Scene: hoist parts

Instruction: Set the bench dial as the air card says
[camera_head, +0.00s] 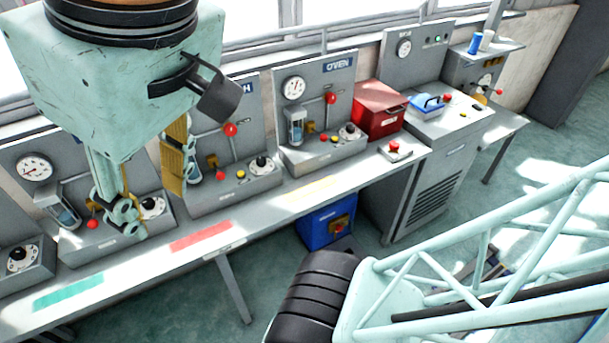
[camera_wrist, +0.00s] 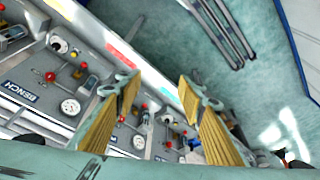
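My gripper (camera_head: 158,195) hangs over the left part of the bench with its gold-padded fingers apart. The wrist view shows it open and empty (camera_wrist: 155,85). A blue sign that seems to read BENCH (camera_wrist: 18,92) is on a panel at the left of the wrist view. I cannot make out an air card.
The OVEN panel (camera_head: 318,105) stands right of a panel whose sign ends in H (camera_head: 247,87). Red levers and dials stick up along the bench (camera_head: 130,262). A red box (camera_head: 380,106) stands farther right. The bench's front strip is clear, with coloured bands.

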